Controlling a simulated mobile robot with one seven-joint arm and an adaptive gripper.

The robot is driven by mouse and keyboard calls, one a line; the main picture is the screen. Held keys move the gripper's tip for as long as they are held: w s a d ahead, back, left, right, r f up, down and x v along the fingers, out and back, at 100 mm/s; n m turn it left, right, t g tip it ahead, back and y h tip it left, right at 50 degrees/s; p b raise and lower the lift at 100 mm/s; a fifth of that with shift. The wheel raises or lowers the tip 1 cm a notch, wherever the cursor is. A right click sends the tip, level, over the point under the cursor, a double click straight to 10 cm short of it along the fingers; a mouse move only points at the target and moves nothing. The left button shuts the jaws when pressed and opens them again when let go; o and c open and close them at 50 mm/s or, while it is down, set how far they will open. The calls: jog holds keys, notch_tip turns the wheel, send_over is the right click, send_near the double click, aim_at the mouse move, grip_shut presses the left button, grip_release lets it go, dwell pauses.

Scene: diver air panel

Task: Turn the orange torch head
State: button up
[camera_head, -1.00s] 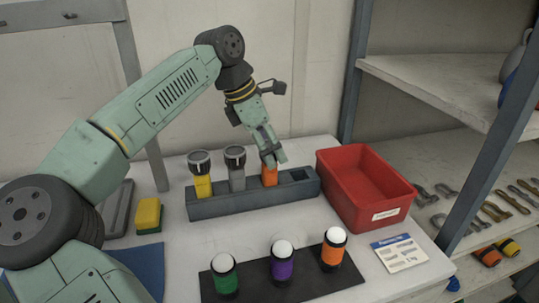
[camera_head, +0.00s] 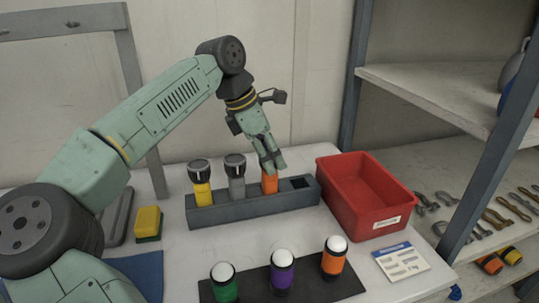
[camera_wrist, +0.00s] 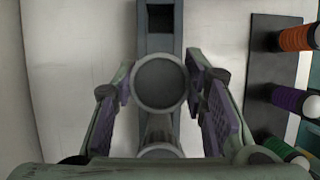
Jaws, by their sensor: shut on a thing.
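The orange torch (camera_head: 269,183) stands upright in the right part of the grey rack (camera_head: 235,210). Its orange body shows below my gripper (camera_head: 271,163), and its head is mostly hidden behind the fingers in the head view. The wrist view shows the torch's round grey head (camera_wrist: 160,84) between the two purple-padded fingers. My gripper (camera_wrist: 160,90) is shut on that head from above.
A yellow torch (camera_head: 202,192) and a grey torch (camera_head: 237,187) stand left of it in the rack. An empty slot (camera_head: 299,183) lies to its right, then a red bin (camera_head: 365,190). Green, purple and orange white-topped cylinders stand on a dark mat (camera_head: 312,283) in front.

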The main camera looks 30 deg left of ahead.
jog(key=shift+r+m+p, duration=0.1)
jog(key=shift+m+p, duration=0.3)
jog(key=shift+p, duration=0.05)
jog(key=shift+c, duration=0.4)
jog(key=shift+m+g+h+p, duration=0.4)
jog(key=shift+m+p, duration=0.4)
jog(key=shift+m, duration=0.2)
jog(key=m+g, duration=0.1)
jog(key=m, duration=0.1)
jog(key=m+p, duration=0.1)
jog(key=m, duration=0.1)
jog(key=shift+m+g+h+p, duration=0.3)
jog(key=shift+g+h, duration=0.1)
jog(key=m+g, duration=0.1)
jog(key=m, duration=0.3)
jog(key=shift+g, duration=0.3)
jog(key=shift+m+g+y, duration=0.4)
jog(key=shift+m+g, duration=0.3)
jog(key=shift+m, duration=1.4)
jog(key=o, duration=1.2)
